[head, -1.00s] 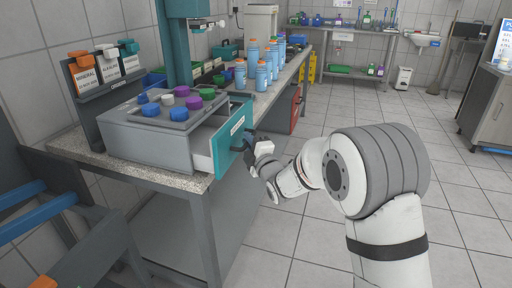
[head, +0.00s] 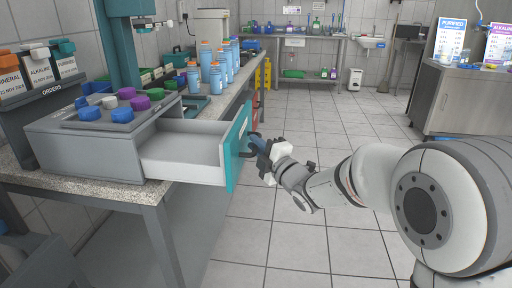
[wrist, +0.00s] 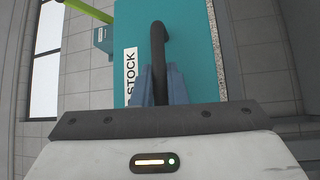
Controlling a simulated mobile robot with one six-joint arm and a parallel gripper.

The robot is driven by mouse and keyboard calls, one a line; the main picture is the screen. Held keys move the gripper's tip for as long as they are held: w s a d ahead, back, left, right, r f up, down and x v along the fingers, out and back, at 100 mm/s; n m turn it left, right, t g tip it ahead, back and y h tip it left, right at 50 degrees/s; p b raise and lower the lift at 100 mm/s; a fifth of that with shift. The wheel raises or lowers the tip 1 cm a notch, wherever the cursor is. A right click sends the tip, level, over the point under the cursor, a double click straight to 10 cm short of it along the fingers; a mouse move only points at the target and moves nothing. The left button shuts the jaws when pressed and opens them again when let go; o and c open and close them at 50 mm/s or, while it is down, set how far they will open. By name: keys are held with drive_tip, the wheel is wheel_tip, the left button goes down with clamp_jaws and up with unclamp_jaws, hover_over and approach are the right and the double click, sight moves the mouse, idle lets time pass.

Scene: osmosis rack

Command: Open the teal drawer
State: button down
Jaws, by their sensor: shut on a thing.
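The teal drawer (head: 237,142) stands pulled well out of the grey cabinet (head: 95,145) on the bench, and its pale inside (head: 185,150) looks empty. In the wrist view its teal front (wrist: 192,40) fills the middle, with a white "STOCK" label (wrist: 130,72). A dark curved handle (wrist: 158,45) stands on that front. My gripper (head: 257,145) is at the front of the drawer, shut on the handle. Its blue-grey fingers (wrist: 160,85) lie on both sides of the handle in the wrist view.
Coloured caps (head: 120,115) sit on top of the cabinet. Blue bottles (head: 216,75) with orange lids stand farther back on the speckled bench (head: 172,186). The tiled floor (head: 310,120) right of the bench is clear.

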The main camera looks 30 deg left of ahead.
drive_tip(key=shift+w+r, duration=0.1)
drive_tip(key=shift+r, duration=0.1)
drive_tip(key=c, duration=1.8)
unclamp_jaws()
drive_tip(key=shift+c, duration=0.2)
drive_tip(key=shift+o, duration=0.7)
drive_tip(key=shift+w+a+f, duration=0.1)
drive_tip(key=shift+w+f, duration=0.05)
drive_tip(key=shift+o, duration=1.2)
drive_tip(key=shift+a, duration=0.1)
drive_tip(key=v, duration=0.8)
